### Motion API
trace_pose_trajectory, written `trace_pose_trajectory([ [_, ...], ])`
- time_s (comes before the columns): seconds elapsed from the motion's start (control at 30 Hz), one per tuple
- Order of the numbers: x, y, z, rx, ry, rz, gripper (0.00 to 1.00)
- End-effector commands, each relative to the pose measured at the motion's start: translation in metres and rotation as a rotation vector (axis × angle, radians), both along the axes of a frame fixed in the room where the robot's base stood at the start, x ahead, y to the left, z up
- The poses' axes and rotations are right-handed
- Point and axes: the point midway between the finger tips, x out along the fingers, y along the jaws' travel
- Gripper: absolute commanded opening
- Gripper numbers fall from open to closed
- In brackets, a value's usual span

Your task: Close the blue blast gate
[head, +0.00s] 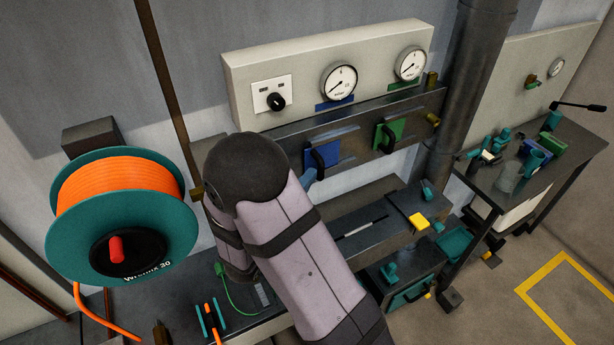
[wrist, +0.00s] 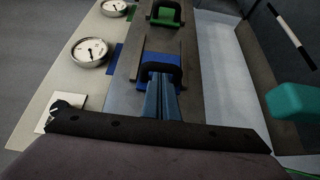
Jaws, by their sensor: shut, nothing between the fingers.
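The blue blast gate (head: 322,152) is a blue plate with a black loop handle (head: 315,158), set in a dark metal rail on the wall panel. A pale slot runs from it to the right in the head view. In the wrist view the blue plate (wrist: 144,82) is partly hidden behind its black handle (wrist: 160,68) and my fingers. My gripper (wrist: 163,82) is shut and empty, its blue fingers pointing at the handle, with the tips at its opening. I cannot tell whether they touch it. In the head view my arm hides most of the gripper, with one bluish finger (head: 308,179) showing.
A green gate (head: 388,135) with a similar handle sits farther right on the rail (head: 285,134). Two gauges (head: 340,81) and a knob (head: 276,101) are above. A cable reel (head: 123,215) stands left; a dark bench (head: 340,232) lies below.

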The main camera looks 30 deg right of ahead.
Motion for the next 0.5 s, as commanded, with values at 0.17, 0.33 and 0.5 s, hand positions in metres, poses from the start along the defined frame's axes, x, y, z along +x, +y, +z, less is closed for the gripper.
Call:
trace_pose_trajectory([
  [0.17, 0.000, 0.000, 0.000, 0.000, 0.000, 0.000, 0.00],
  [0.33, 0.000, -0.003, -0.001, 0.001, -0.001, -0.002, 0.00],
  [0.5, -0.001, -0.026, -0.005, 0.002, -0.002, -0.007, 0.00],
])
